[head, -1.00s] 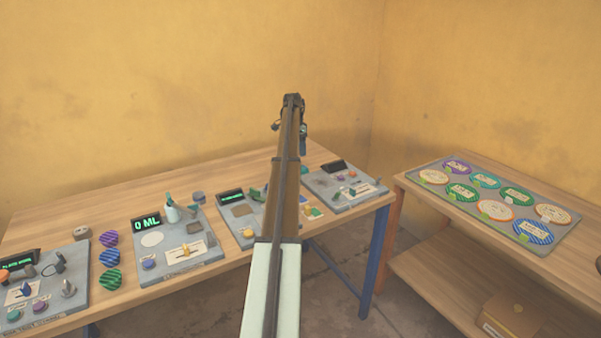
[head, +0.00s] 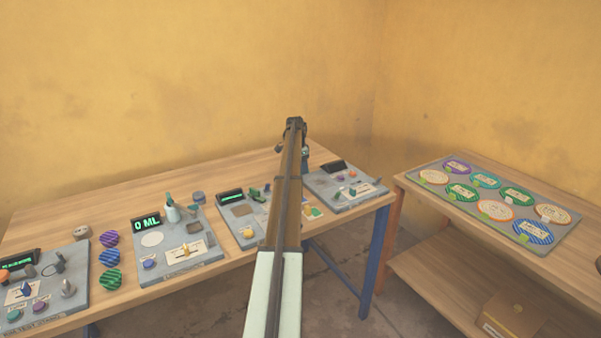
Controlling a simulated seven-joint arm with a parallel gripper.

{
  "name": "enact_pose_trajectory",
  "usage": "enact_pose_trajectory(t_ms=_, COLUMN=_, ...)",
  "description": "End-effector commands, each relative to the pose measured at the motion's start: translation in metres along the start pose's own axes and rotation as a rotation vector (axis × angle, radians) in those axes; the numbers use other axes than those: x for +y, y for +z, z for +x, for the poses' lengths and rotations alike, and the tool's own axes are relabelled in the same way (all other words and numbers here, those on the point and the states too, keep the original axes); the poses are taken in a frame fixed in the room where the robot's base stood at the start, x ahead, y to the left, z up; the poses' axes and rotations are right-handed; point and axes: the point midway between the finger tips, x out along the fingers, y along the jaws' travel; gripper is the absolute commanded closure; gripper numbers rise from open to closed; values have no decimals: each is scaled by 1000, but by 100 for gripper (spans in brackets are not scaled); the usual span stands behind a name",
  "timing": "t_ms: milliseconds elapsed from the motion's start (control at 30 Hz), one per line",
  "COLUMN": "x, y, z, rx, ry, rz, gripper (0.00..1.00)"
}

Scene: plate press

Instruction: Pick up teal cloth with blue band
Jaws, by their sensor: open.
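I cannot clearly make out a teal cloth with a blue band. Several small coloured patches (head: 314,211), green and yellow among them, lie just right of my arm, between two grey panels. They are too small to tell a band, and my arm hides part of that area. My gripper (head: 305,154) hangs at the far end of the arm, above the back of the table and behind those patches in the picture. It is open, small and dark, and I see nothing held in it.
Grey control panels with knobs and displays stand along the wooden table (head: 80,205), one showing "0 ML" (head: 146,223). Striped discs (head: 110,257) lie between the left panels. A side table at right bears a grey board (head: 551,240) with round labelled plates. A brown box (head: 508,315) sits below.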

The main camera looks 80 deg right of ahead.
Motion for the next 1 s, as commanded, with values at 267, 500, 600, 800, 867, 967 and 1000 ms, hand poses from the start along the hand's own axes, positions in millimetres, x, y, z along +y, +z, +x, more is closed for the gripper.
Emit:
enact_pose_trajectory(t_ms=267, x=0, y=0, z=-1, rx=0, ry=0, rz=0, gripper=50)
enact_pose_trajectory(t_ms=500, x=0, y=0, z=-1, rx=0, ry=0, rz=0, gripper=73)
enact_pose_trajectory(t_ms=600, x=0, y=0, z=-1, rx=0, ry=0, rz=0, gripper=79)
enact_pose_trajectory(t_ms=800, x=0, y=0, z=-1, rx=0, ry=-1, rz=0, gripper=79)
enact_pose_trajectory(t_ms=867, x=0, y=0, z=-2, rx=0, ry=-1, rz=0, gripper=79)
enact_pose_trajectory(t_ms=967, x=0, y=-1, z=-7, rx=1, ry=-1, rz=0, gripper=79)
enact_pose_trajectory(t_ms=1000, x=-1, y=-1, z=-11, rx=1, ry=-1, rz=0, gripper=79)
